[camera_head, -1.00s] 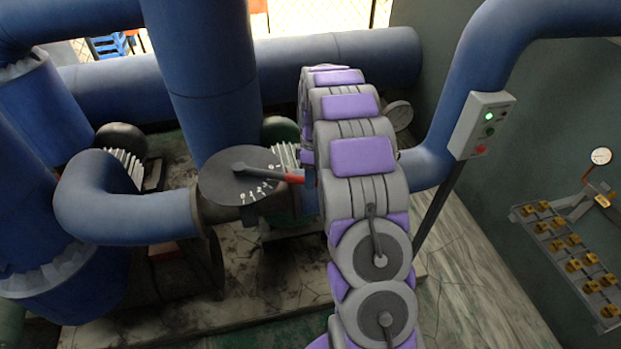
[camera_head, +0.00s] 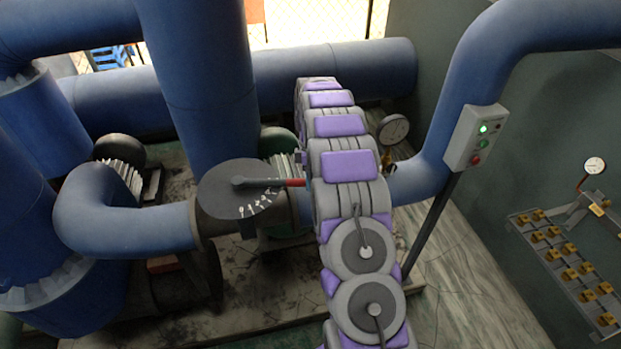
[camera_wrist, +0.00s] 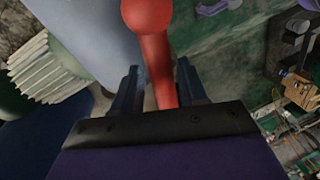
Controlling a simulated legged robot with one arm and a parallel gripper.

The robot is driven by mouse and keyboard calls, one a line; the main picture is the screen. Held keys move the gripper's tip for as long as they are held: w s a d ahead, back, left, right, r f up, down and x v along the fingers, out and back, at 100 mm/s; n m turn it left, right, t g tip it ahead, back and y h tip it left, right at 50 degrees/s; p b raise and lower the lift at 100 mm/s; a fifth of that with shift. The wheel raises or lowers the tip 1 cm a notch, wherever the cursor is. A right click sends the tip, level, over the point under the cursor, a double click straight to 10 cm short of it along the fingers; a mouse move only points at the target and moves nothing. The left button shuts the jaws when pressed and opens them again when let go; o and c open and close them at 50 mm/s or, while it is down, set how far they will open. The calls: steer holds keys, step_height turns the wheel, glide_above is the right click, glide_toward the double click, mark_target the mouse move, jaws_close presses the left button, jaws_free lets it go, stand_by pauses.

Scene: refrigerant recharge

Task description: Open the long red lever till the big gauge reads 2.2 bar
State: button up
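The long red lever (camera_head: 294,182) reaches right from the centre of a dark round plate (camera_head: 213,187) with white scale marks. In the head view its far end is hidden behind my arm. In the wrist view the lever (camera_wrist: 158,60), with a rounded red end, passes between the two dark fingers of my gripper (camera_wrist: 158,76). A gap shows beside the left finger; the right finger is close to the lever. A big round gauge (camera_head: 393,129) stands on the blue pipe right of my arm. Its needle reading is too small to tell.
A grey control box (camera_head: 475,138) with a green light stands on a post at the right. A smaller white gauge (camera_head: 594,165) and a rack with yellow parts (camera_head: 568,255) are on the right wall. Thick blue pipes (camera_head: 200,80) surround the lever.

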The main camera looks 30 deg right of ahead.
steer(key=shift+o, duration=1)
step_height(320, 180, up, 17)
steer(key=w+d+p, duration=0.2)
steer(key=w+p, duration=0.1)
steer(key=p, duration=0.3)
steer(key=shift+a, duration=0.1)
